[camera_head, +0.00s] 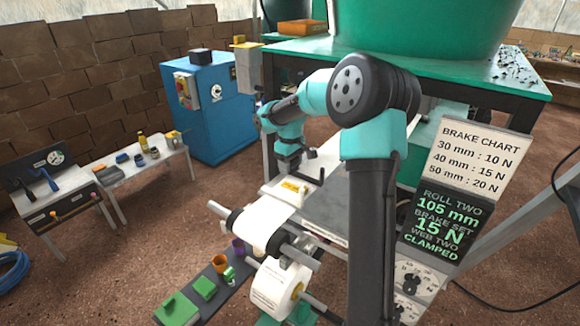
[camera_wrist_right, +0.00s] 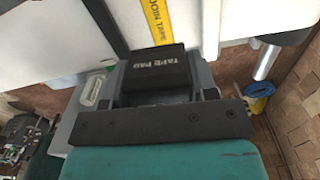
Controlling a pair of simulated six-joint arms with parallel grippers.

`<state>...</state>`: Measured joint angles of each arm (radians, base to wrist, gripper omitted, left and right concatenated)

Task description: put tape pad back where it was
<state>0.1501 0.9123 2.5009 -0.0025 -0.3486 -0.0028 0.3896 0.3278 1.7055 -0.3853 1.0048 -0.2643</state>
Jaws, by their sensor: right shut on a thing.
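The tape pad (camera_wrist_right: 153,72) is a black block with white lettering, seen in the right wrist view between my right gripper's fingers. My right gripper (camera_head: 297,172) is shut on it, over the white web by the grey table in the head view. A yellow strip marked "JOIN TAPE" (camera_wrist_right: 158,22) lies on the white web (camera_wrist_right: 115,28) just beyond the pad. The strip also shows below the gripper in the head view (camera_head: 293,188). I cannot tell whether the pad touches the web. My left gripper is not in view.
A white paper roll (camera_head: 272,285) sits low at the front. A dark strip (camera_head: 222,277) beside it carries green blocks and small cups. A side bench (camera_head: 135,172), a blue cabinet (camera_head: 212,105) and a brake chart (camera_head: 478,158) stand around. My right arm hides part of the grey table.

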